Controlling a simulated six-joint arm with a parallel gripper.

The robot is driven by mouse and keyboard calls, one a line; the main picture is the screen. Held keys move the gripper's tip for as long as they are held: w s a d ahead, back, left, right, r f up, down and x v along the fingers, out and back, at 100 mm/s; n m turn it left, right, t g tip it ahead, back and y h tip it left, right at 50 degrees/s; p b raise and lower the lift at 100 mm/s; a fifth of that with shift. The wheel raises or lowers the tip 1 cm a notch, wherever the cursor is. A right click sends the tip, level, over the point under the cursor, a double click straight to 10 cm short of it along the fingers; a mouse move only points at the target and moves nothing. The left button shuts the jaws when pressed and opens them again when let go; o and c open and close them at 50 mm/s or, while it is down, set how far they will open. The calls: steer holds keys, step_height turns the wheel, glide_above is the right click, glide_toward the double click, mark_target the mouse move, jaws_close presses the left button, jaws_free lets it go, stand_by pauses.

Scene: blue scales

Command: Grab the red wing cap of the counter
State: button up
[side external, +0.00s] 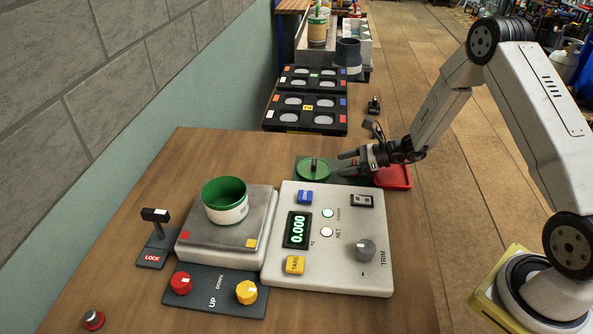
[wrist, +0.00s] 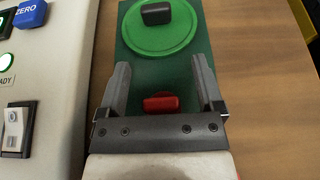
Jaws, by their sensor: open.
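A small red piece (wrist: 161,103), which looks like the red wing cap, lies between the two fingers of my gripper (wrist: 161,66) in the wrist view, closer to the palm than to the fingertips. There is a gap on each side of it, and neither finger appears to touch it. My gripper (side external: 343,164) is open above a dark green mat (wrist: 140,65). In the side view the fingers hide most of the cap. A round green lid (wrist: 160,30) with a black knob lies on the mat just beyond the fingertips.
The white scale console (side external: 340,270) stands close by, with its blue ZERO button (side external: 305,197) and display (side external: 298,230). A red tray (side external: 397,178) sits under my wrist. A green-and-white cup (side external: 226,205) stands on the weighing plate. Black trays (side external: 305,112) lie behind.

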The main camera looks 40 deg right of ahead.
jaws_close()
steer(key=shift+r, duration=0.15)
steer(key=shift+r, duration=0.8)
steer(key=s+a+r, duration=0.1)
steer(key=s+r, duration=1)
steer(key=s, duration=0.3)
steer(key=shift+a, duration=0.35)
steer(key=shift+r, duration=0.1)
steer(key=shift+w, duration=0.1)
